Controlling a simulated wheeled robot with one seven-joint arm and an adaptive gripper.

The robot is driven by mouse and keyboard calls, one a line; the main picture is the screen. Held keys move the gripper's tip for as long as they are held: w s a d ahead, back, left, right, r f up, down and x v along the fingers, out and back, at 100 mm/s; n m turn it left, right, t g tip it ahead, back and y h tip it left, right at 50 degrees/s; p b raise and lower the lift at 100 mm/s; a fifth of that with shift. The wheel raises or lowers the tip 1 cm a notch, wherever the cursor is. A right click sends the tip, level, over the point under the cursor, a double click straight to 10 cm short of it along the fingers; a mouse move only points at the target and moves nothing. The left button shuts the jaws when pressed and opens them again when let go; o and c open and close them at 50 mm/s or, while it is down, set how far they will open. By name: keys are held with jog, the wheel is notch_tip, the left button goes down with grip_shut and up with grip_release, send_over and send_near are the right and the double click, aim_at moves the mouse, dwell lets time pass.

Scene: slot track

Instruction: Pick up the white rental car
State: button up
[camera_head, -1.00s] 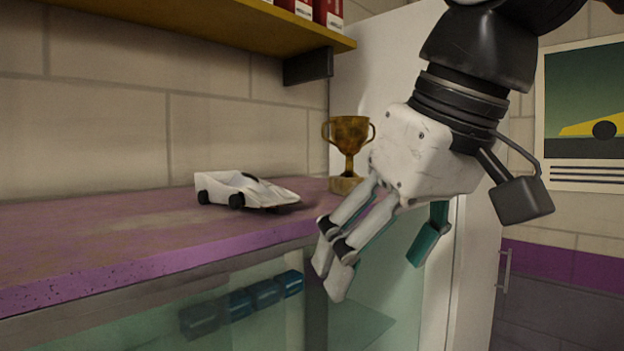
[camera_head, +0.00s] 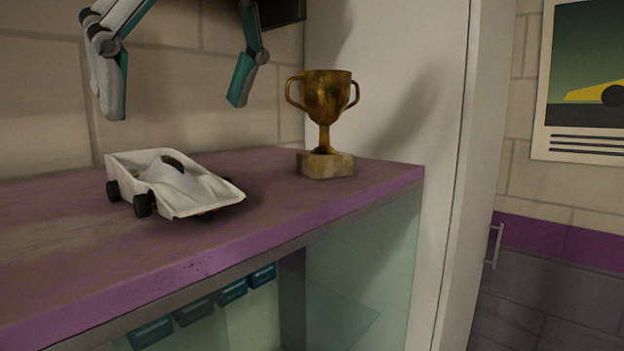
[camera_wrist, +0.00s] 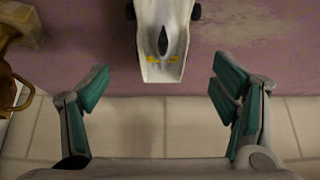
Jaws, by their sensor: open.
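The white rental car (camera_head: 172,183), a low wedge-shaped toy with black wheels and a dark cockpit, stands on the purple counter (camera_head: 270,222). In the wrist view the white car (camera_wrist: 162,45) is at the top centre, with yellow marks on it. My gripper (camera_head: 178,95) is open and empty above the car, its fingers wide apart. In the wrist view the fingers of my gripper (camera_wrist: 160,92) lie to either side of the car's line, below its near end. They do not touch the car. The upper part of my gripper is out of the head view.
A bronze trophy (camera_head: 325,97) on a stone base stands right of the car near the counter's end. It shows partly at the wrist view's left edge. A tiled wall is behind. Glass panels and several blue boxes are below the counter top.

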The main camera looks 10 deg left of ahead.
aim_at(166, 155)
jog(key=x, duration=0.8)
jog(key=shift+s+a+f, duration=0.1)
jog(key=shift+a+f, duration=0.25)
jog(key=c, duration=1.4)
jog(key=shift+o, duration=0.2)
jog(key=shift+r, duration=0.15)
